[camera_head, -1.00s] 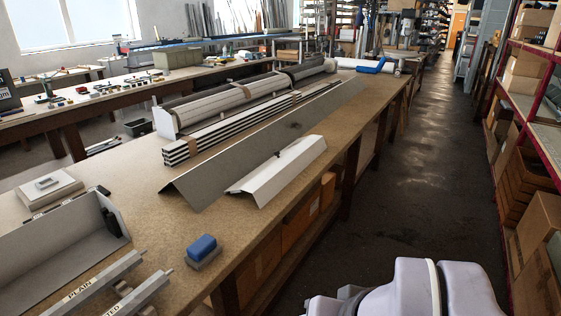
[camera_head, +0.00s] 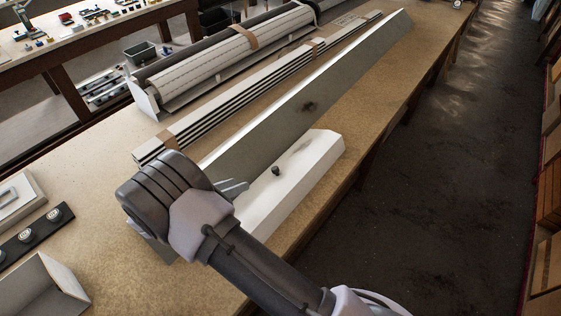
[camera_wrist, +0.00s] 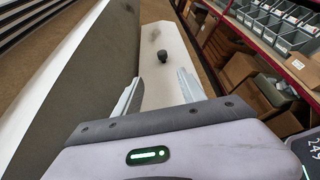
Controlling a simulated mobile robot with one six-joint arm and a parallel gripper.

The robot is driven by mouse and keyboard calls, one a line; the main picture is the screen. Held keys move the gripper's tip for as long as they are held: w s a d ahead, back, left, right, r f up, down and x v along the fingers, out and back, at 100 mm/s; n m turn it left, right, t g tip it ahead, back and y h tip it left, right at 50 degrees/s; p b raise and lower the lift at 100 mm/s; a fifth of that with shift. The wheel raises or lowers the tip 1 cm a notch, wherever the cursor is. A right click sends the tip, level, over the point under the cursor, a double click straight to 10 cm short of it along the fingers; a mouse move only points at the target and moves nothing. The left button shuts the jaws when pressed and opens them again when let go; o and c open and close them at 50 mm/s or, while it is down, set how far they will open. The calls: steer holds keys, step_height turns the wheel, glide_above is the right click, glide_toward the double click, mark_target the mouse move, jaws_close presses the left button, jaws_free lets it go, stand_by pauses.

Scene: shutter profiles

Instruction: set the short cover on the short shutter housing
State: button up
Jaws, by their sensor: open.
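The short cover (camera_head: 292,180), a white angled profile with a small black knob (camera_head: 276,171), lies at the table's right edge. It also shows in the wrist view (camera_wrist: 160,28), with its knob (camera_wrist: 163,56) just beyond my fingertips. My gripper (camera_head: 236,188) is open and empty, over the near part of the cover and short of the knob; its fingers (camera_wrist: 158,88) are apart in the wrist view. A shutter housing (camera_head: 146,99) holding a pale slatted roll lies at the back left, its top open. I cannot tell whether it is the short one.
A long grey angled cover (camera_head: 290,105) lies close along the short cover's left side. A strapped slat bundle (camera_head: 235,100) lies between it and the housing. A black strip with round pieces (camera_head: 38,236) and a grey tray (camera_head: 42,290) are at left. Bare tabletop (camera_head: 105,165) lies between.

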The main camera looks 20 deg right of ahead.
steer(key=b, duration=0.2)
glide_toward(273, 171)
steer(key=d+f, duration=0.1)
steer(key=w+d+f, duration=0.1)
steer(key=d, duration=0.1)
steer(key=shift+w+f, duration=0.25)
steer(key=shift+w, duration=0.1)
steer(key=x, duration=0.4)
steer(key=b+x, duration=0.1)
steer(key=x, duration=0.1)
steer(key=shift+d+r, duration=0.1)
steer(key=shift+r, duration=0.4)
jaws_close()
